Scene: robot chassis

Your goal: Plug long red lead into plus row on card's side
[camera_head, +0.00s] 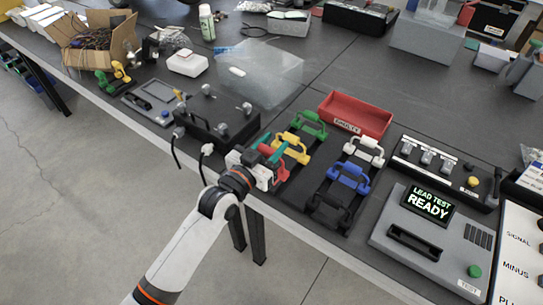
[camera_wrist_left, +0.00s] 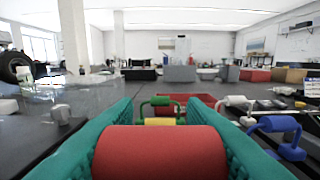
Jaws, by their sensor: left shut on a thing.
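My left gripper (camera_head: 273,157) has teal fingers and is shut on the red lead's handle (camera_wrist_left: 160,152), which fills the near middle of the left wrist view. In the head view the red handle (camera_head: 283,173) is partly hidden by the gripper, at the near end of the left dark rack. I cannot tell whether it is clear of the rack. A white card (camera_head: 516,262) at the right edge reads SIGNAL, MINUS and a cut-off word starting PLU. My right gripper is not in view.
Beyond the red handle stand yellow (camera_head: 293,148) and green (camera_head: 310,124) handles. White (camera_head: 364,150), blue (camera_head: 349,177) and black (camera_head: 328,210) handles fill the rack beside it. A grey tester (camera_head: 430,240) shows LEAD TEST READY, between racks and card. A red tray (camera_head: 355,116) lies behind.

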